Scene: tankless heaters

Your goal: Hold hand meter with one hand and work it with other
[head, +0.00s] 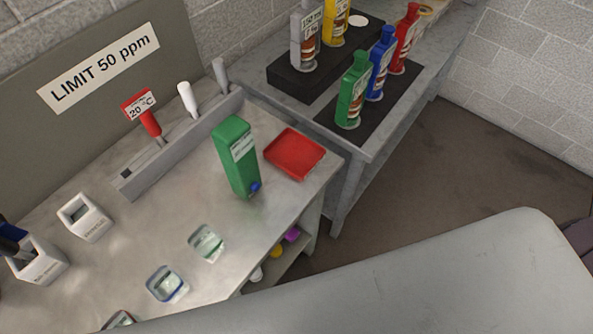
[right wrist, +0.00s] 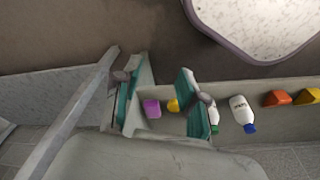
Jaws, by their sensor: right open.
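No hand meter can be made out for certain. A dark blue and black item (head: 12,236) stands in a white labelled holder (head: 40,264) at the left edge of the bench in the head view; I cannot tell whether it is the meter. My right gripper (right wrist: 162,85) shows in the right wrist view with its two teal-lined fingers apart and nothing between them. Behind it is a low shelf with small items. My left gripper is not in view.
The bench holds a green box (head: 236,156), a red tray (head: 295,154), glass jars (head: 206,243), an empty white holder (head: 85,217) and a grey rack (head: 180,147). A side table carries several coloured bottles (head: 353,90). Floor (head: 470,160) is clear at right.

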